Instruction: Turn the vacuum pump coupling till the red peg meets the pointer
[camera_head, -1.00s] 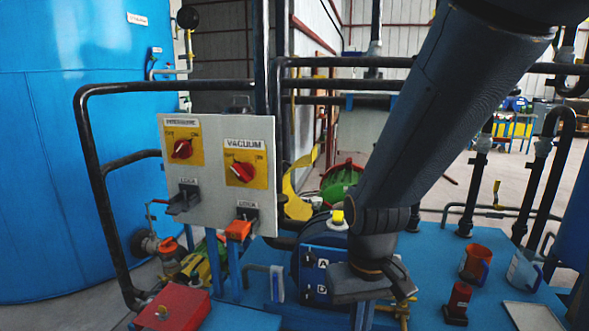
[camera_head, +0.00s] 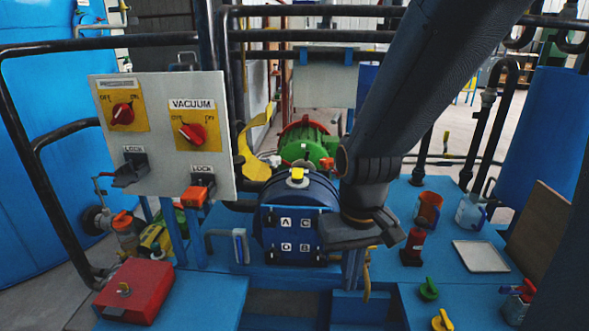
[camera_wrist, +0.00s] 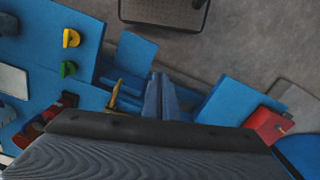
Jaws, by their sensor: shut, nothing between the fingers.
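The blue round vacuum pump (camera_head: 268,198) stands mid-picture in the head view, with plates lettered A, B, C and D on its front. The coupling and pointer are not clearly visible. My gripper (camera_head: 352,284) hangs in front and to the right of the pump, pointing down. Its fingers are shut and empty in the wrist view (camera_wrist: 159,84).
A grey switch panel (camera_head: 160,160) with red knobs stands left, above a red box (camera_head: 136,290). Black pipes cross behind.

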